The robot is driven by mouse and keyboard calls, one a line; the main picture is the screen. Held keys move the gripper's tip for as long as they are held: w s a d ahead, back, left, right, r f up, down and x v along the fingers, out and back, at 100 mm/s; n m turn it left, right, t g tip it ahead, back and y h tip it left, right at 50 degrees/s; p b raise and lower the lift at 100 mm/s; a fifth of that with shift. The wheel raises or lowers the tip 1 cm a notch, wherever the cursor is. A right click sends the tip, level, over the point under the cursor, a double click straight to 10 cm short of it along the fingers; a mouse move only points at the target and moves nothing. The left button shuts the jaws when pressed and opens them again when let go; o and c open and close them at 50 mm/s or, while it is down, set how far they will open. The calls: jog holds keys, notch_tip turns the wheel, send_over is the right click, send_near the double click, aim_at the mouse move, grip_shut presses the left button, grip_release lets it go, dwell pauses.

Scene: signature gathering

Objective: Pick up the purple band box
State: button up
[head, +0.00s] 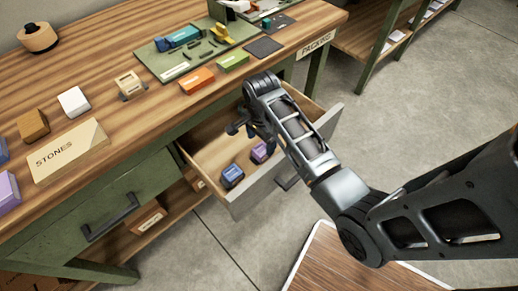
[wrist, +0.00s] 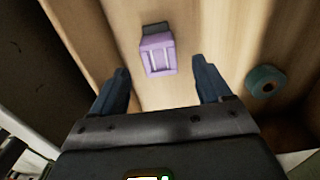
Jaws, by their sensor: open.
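The purple band box (head: 260,154) lies in the open drawer (head: 215,150), partly hidden behind my arm in the head view. In the wrist view the purple band box (wrist: 158,54) shows as a light purple block with a dark grey part at its far end, on the wooden drawer bottom. My gripper (head: 242,128) is over the drawer in the head view. In the wrist view my gripper (wrist: 162,76) is open and empty, its two dark fingers pointing toward the box, which shows between and beyond them. The fingers do not appear to touch it.
A dark blue box (head: 232,175) lies in the drawer beside the purple one. A teal ring-shaped roll (wrist: 265,81) lies to the right in the wrist view. The drawer walls stand close around. The workbench above holds a STONES sign (head: 68,150) and several small blocks.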

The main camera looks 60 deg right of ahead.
aim_at(261, 149)
notch_tip(261, 149, down, 6)
jog(key=shift+s+r, duration=0.1)
jog(key=shift+r, duration=0.05)
jog(key=shift+c, duration=0.3)
jog(key=c, duration=1)
jog(key=shift+r, duration=0.15)
